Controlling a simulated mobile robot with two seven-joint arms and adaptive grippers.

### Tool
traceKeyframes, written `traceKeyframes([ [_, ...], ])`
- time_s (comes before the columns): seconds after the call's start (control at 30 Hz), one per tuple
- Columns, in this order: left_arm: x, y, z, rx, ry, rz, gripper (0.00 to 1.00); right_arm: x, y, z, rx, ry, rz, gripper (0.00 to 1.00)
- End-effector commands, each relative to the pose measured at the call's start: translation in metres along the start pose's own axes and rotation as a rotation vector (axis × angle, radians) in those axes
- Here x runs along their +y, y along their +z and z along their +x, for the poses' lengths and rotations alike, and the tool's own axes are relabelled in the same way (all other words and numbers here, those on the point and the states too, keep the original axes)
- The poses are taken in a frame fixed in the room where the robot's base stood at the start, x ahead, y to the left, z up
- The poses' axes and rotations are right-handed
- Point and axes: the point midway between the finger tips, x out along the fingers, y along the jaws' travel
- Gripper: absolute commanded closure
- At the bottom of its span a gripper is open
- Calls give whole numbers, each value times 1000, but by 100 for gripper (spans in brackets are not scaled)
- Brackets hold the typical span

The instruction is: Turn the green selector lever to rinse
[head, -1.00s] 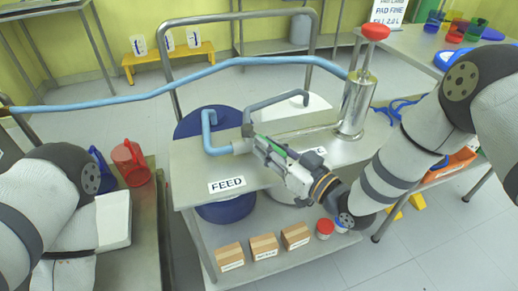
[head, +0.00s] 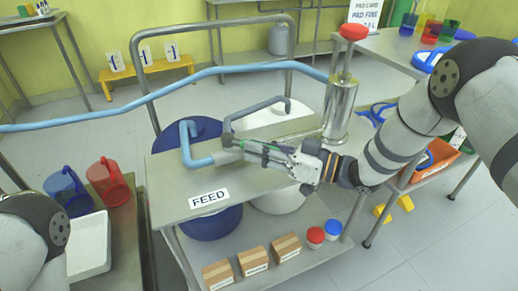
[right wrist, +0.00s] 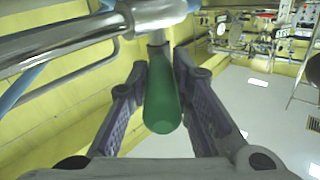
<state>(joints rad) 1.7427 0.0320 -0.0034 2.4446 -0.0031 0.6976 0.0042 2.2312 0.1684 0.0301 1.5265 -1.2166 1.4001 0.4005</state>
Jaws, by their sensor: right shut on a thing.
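The green selector lever (right wrist: 162,100) sits between the two grey fingers of my right gripper (right wrist: 162,105) in the right wrist view, with its rounded end towards the camera. The right gripper also shows in the head view (head: 248,150), shut on the lever at the valve by the blue-grey pipes (head: 200,160) on the cart top. The lever points to the right, with the gripper reaching in from the right. A FEED label (head: 209,198) lies on the near left of the cart top. No rinse label is readable. My left gripper is out of view.
A steel cylinder with a red knob (head: 340,105) stands close behind my right gripper. A blue hose (head: 130,110) spans behind the cart. Red and blue jugs (head: 108,180) and a white tray (head: 90,245) are at left. Boxes (head: 253,261) sit on the lower shelf.

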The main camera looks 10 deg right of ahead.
Motion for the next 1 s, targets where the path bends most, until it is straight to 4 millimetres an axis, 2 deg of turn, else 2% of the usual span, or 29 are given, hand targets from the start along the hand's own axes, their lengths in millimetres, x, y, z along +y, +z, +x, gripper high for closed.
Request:
traceKeyframes([
  [0.17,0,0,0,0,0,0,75,1,1,0,-2,3,1,100],
  [0.2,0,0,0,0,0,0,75,1,1,0,-2,3,1,76],
  [0.27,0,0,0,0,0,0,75,1,1,0,-2,3,1,62],
  [0.3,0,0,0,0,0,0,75,0,1,0,-1,3,1,60],
  [0.53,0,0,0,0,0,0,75,0,0,0,0,2,0,60],
  [0.63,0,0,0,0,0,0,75,1,0,-7,-1,3,0,60],
  [1.0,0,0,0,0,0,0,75,1,0,-98,0,6,1,60],
])
